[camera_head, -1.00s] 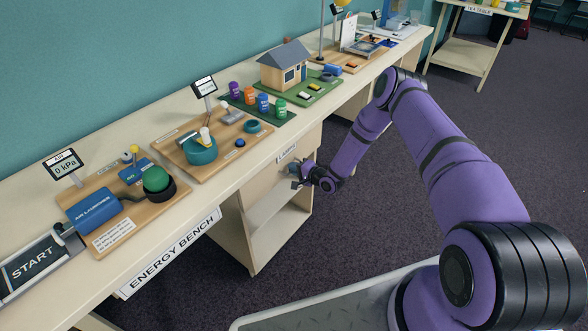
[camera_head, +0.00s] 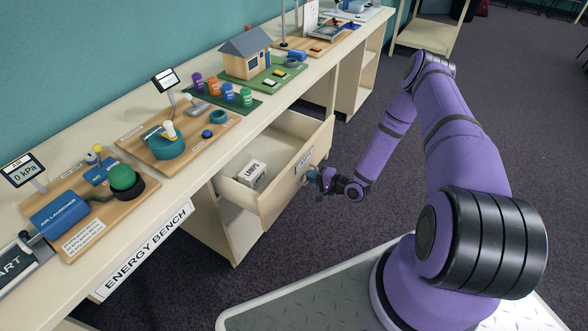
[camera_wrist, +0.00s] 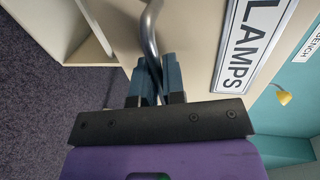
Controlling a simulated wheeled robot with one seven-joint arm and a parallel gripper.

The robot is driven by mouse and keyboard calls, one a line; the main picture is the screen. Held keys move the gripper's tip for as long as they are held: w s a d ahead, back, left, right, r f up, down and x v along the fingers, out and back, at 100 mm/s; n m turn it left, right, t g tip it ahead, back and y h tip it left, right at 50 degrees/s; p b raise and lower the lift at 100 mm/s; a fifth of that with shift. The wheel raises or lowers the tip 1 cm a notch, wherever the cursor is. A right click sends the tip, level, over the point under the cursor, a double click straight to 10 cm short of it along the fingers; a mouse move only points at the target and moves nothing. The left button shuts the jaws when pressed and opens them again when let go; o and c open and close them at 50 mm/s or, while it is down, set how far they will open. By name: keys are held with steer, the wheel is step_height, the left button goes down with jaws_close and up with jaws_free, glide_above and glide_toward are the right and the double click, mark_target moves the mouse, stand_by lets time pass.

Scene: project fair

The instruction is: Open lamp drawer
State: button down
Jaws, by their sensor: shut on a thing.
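The lamp drawer (camera_head: 277,190) stands pulled out from under the energy bench, and its inside shows. A white box with dark lettering (camera_head: 252,173) lies in it at the left. The drawer's front carries a "LAMPS" label, readable in the wrist view (camera_wrist: 253,40). My gripper (camera_head: 313,176) is at the drawer's front. In the wrist view its fingers (camera_wrist: 154,82) are shut on the curved metal drawer handle (camera_wrist: 149,28). The handle is mostly hidden in the head view.
The energy bench (camera_head: 200,187) holds an air launcher (camera_head: 60,216), a model house (camera_head: 246,55) and several coloured canisters. An open shelf space lies below the drawer. Dark carpet (camera_head: 350,235) is clear around my base.

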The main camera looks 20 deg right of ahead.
steer(key=f+v, duration=0.2)
steer(key=v, duration=0.8)
steer(key=f+v, duration=0.2)
steer(key=v, duration=0.8)
steer(key=shift+v, duration=0.85)
steer(key=shift+f, duration=0.3)
steer(key=c, duration=1.2)
jaws_free()
steer(key=v, duration=1)
steer(key=shift+s+d+r, duration=0.1)
steer(key=shift+s+d, duration=0.1)
steer(key=shift+s, duration=0.15)
